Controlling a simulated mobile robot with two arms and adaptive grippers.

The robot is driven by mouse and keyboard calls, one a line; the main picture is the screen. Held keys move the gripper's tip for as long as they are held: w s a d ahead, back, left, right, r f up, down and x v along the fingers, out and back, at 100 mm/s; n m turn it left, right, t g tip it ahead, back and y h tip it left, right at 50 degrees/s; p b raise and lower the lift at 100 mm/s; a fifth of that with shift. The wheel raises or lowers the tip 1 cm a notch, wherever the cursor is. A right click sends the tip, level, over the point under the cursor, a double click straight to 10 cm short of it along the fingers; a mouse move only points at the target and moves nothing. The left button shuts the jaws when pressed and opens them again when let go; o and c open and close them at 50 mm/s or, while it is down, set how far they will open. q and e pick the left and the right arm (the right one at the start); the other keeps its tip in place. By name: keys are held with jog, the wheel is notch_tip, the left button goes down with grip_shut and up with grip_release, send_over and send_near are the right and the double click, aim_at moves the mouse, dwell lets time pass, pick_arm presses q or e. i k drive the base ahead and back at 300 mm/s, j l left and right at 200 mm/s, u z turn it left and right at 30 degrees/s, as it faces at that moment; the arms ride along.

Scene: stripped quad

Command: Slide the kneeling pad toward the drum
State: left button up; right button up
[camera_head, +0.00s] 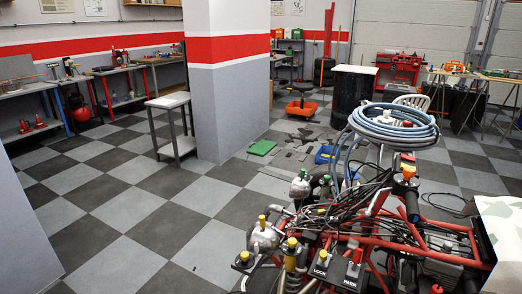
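The kneeling pad looks to be the flat green rectangle (262,147) lying on the checkered floor, just right of the foot of the square pillar. The drum looks to be the large black cylinder (352,97) with a pale flat top, standing further back and to the right of the pad. Neither of my grippers shows in the head view.
The stripped red quad (390,235), with a coiled blue hose (394,125) on it, fills the lower right. Flat grey pieces (291,155) and a blue tray (328,154) lie near the pad. A small table (173,125) stands left of the pillar (225,90). The left-centre floor is clear.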

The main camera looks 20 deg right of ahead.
aim_at(260, 148)
jog(key=i+j+u, duration=0.35)
jog(key=j, duration=0.2)
jog(key=i+j+u, duration=0.75)
jog(key=i, duration=0.3)
jog(key=i+z, duration=0.25)
jog(key=i, duration=0.3)
jog(key=i+j+z, duration=0.25)
jog(key=i, duration=0.3)
jog(key=i+l+z, duration=0.25)
jog(key=z, duration=0.2)
jog(key=i+l+z, duration=0.1)
jog(key=i+z, duration=0.8)
jog(key=i+j+z, duration=0.15)
jog(key=z, duration=0.3)
jog(key=i+z, duration=0.15)
jog(key=i, duration=0.95)
jog(key=i+z, duration=0.15)
jog(key=i, duration=1)
jog(key=i+l+u, duration=0.2)
jog(key=i, duration=0.3)
jog(key=i+u, duration=0.25)
jog(key=i, duration=0.3)
jog(key=i+l+u, duration=0.2)
jog(key=i+l, duration=0.15)
jog(key=i+l+u, duration=0.25)
jog(key=i, duration=0.3)
jog(key=l, duration=0.1)
